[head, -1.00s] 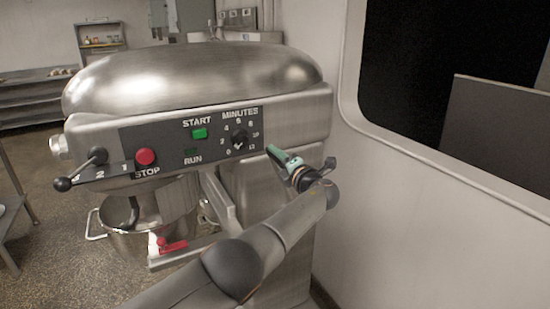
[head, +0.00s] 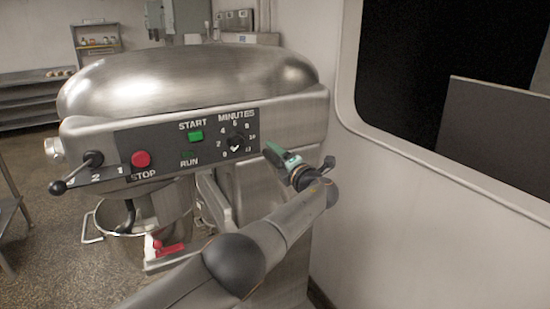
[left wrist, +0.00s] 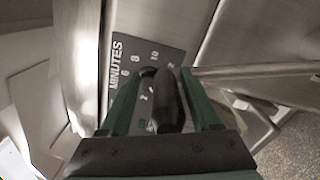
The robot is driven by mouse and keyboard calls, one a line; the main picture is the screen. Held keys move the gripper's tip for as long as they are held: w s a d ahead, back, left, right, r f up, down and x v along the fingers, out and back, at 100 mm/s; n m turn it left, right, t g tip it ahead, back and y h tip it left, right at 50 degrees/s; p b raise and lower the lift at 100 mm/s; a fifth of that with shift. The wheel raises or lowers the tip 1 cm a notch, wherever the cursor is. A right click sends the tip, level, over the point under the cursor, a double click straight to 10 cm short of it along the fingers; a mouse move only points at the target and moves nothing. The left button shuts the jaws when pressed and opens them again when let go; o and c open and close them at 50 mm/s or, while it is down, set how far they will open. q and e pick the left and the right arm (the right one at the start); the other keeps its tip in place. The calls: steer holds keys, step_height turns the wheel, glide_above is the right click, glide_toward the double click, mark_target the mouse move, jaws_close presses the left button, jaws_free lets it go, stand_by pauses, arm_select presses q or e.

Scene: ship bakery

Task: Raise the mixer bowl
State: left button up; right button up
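The steel mixer bowl (head: 165,207) hangs under the mixer head (head: 190,78), partly hidden by the machine's body and my left arm. A red-handled latch (head: 170,248) sits at its front. My left gripper (head: 272,153) is by the right end of the control panel, close to the minutes dial (head: 237,144). In the left wrist view, the green fingers (left wrist: 165,98) stand apart, with a dark, rounded, elongated thing (left wrist: 169,108) between them. I cannot tell whether they touch it. The panel with the minutes dial (left wrist: 148,73) is behind. My right gripper is not in view.
The panel carries a green start button (head: 196,136), a red stop button (head: 141,159) and a black-knobbed speed lever (head: 60,187) at the left. A wall with a dark window (head: 440,70) bounds the right side. Open floor (head: 50,245) lies at the left.

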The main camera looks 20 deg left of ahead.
arm_select(q)
steer(key=shift+s+a+f, duration=0.1)
steer(key=shift+a+f, duration=0.1)
steer(key=shift+f, duration=0.2)
steer(key=shift+d, duration=0.15)
steer(key=shift+s+d+p, duration=0.1)
steer(key=shift+d+p, duration=0.05)
steer(key=shift+p, duration=0.15)
steer(key=shift+p+v, duration=0.35)
steer(key=shift+v, duration=0.55)
steer(key=p+v, duration=0.1)
steer(key=v, duration=0.9)
steer(key=shift+r, duration=0.25)
steer(key=shift+s+d, duration=0.1)
steer(key=shift+d, duration=0.1)
